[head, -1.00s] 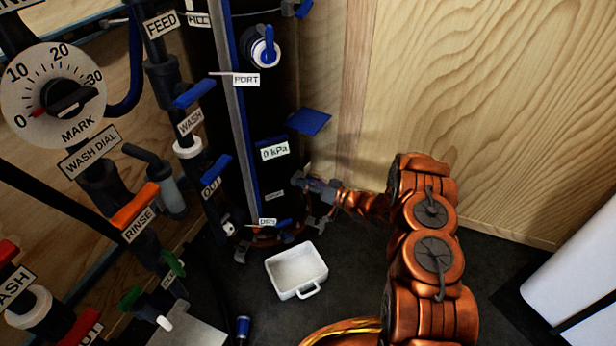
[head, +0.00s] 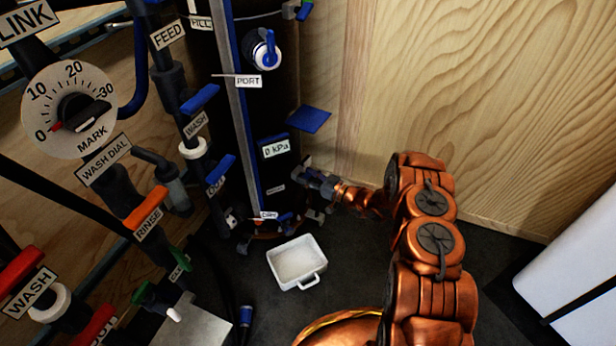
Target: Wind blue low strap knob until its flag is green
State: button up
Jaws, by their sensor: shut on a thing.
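My gripper (head: 309,182) reaches in from the right, low beside the black filter column (head: 282,110). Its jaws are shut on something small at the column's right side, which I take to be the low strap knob. The knob itself is hidden by the fingers. I cannot make out a flag or its colour. A blue plate (head: 310,119) sticks out from the column above my gripper.
A white tray (head: 312,284) with a handle lies on the dark floor below my gripper. Pipes with blue, orange, green and red handles crowd the left. A wooden wall (head: 470,110) stands behind my arm. A white appliance (head: 580,280) stands at right.

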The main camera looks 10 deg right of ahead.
jog(key=shift+s+a, duration=0.1)
jog(key=shift+a, duration=0.1)
jog(key=o, duration=1.2)
jog(key=shift+d, duration=0.1)
jog(key=shift+c, duration=0.2)
jog(key=shift+d, duration=0.1)
jog(key=shift+d, duration=0.15)
jog(key=v, duration=1.1)
jog(key=shift+s+d, duration=0.15)
jog(key=shift+s, duration=0.2)
jog(key=shift+r, duration=0.1)
